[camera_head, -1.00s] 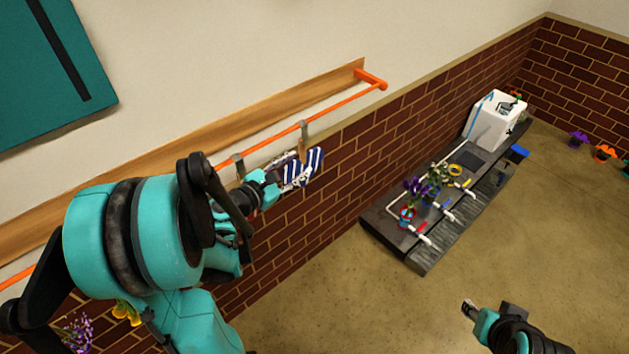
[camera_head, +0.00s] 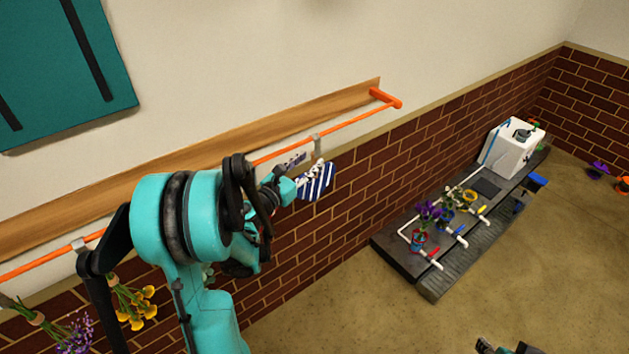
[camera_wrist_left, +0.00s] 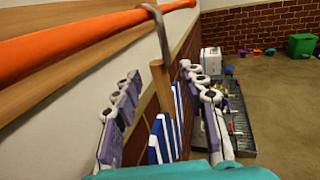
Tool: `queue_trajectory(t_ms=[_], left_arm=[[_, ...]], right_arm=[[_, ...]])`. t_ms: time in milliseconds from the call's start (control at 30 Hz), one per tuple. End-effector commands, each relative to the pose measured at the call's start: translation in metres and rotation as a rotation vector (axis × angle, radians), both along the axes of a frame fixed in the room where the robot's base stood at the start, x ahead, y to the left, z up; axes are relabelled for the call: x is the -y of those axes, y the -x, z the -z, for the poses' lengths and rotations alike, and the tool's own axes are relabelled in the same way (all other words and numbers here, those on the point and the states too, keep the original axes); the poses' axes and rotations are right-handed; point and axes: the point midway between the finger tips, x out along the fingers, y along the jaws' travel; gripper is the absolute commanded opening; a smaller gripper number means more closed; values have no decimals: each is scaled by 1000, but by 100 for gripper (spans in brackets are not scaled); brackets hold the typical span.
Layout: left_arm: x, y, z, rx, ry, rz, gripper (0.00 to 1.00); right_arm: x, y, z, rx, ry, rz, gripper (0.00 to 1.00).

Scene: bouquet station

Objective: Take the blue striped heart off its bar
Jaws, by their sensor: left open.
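The blue and white striped heart (camera_head: 318,181) hangs below the orange bar (camera_head: 350,122) by a wooden stem and a grey hook (camera_head: 317,143). In the left wrist view the heart (camera_wrist_left: 165,136) is seen edge-on, its hook (camera_wrist_left: 158,28) over the bar (camera_wrist_left: 75,45). My left gripper (camera_head: 303,178) is at the heart. In the wrist view its open fingers (camera_wrist_left: 166,112) stand on either side of the heart, with gaps visible. My right gripper (camera_head: 492,348) barely shows at the bottom edge; its jaws are unclear.
A wooden rail (camera_head: 200,159) runs along the wall behind the bar. Yellow flowers (camera_head: 137,305) and purple flowers (camera_head: 76,335) hang at lower left. A dark bench (camera_head: 425,283) with pots, pipes and a white box (camera_head: 512,147) stands at right. Open floor lies in front.

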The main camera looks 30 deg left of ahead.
Motion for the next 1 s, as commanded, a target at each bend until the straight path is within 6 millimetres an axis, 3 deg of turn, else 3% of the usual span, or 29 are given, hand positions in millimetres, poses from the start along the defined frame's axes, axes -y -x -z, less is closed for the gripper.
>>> queue_trajectory(t_ms=[67, 200, 433, 600, 1000], left_arm=[[1, -14, 9, 0, 0, 2, 42], [2, -32, 7, 0, -1, 1, 42], [2, -34, 5, 0, -1, 0, 42], [2, -34, 5, 0, -1, 0, 0], [2, -35, 4, 0, -1, 0, 0]], right_arm=[[0, 0, 10, 0, 0, 0, 40], [0, 0, 13, 0, 0, 0, 40], [0, 0, 12, 0, 0, 0, 40], [0, 0, 12, 0, 0, 0, 40], [0, 0, 11, 0, 0, 0, 40]])
